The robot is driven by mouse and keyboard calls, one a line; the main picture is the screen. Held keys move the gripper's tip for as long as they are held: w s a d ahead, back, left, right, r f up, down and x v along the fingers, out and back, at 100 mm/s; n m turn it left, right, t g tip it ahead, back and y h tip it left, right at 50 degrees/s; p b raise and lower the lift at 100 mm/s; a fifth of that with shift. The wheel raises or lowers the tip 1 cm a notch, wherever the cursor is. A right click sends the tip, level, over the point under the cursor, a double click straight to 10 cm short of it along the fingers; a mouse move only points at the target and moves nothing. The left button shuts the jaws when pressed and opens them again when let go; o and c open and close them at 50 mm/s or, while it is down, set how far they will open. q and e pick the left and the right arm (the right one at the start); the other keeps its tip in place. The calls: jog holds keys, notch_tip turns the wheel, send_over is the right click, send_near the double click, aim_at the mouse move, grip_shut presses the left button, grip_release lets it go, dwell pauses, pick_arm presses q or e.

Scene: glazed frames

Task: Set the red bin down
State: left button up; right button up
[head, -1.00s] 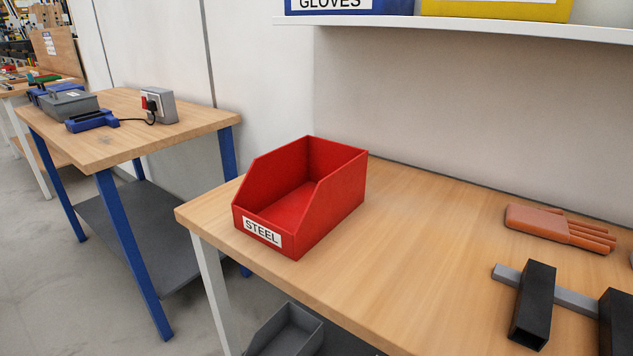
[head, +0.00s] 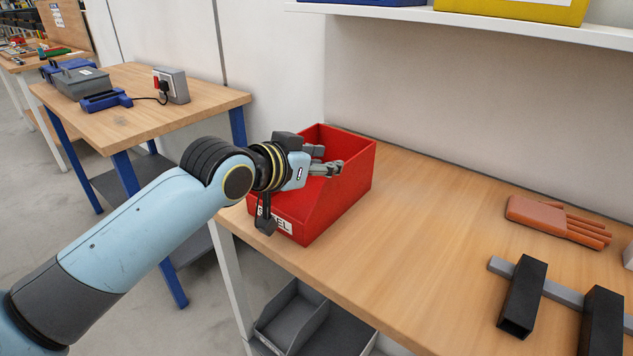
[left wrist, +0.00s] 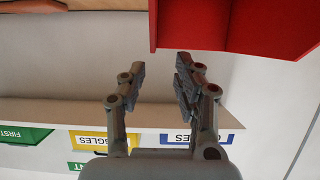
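The red bin (head: 346,200), labelled STEEL though my arm hides part of the label, stands upright on the wooden bench (head: 430,235) near its left end. My left gripper (head: 329,162) is in front of the bin's open side in the head view, covering part of its inside. In the left wrist view, which is upside down, the gripper (left wrist: 161,66) has its two fingers apart with nothing between them. The red bin (left wrist: 235,25) shows there beyond the fingertips, up and to the right. My right gripper is not in view.
An orange glove-like item (head: 550,219) and dark square tubes (head: 522,295) lie on the bench to the right. A white shelf (head: 460,26) with bins hangs above. A grey bin (head: 292,318) sits below.

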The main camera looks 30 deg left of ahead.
aim_at(348, 164)
pick_arm(q)
jog(key=x, duration=0.8)
jog(key=shift+d+f, duration=0.3)
jog(key=shift+d, duration=0.1)
jog(key=shift+s, duration=0.1)
grip_shut()
jog(key=shift+r, duration=0.1)
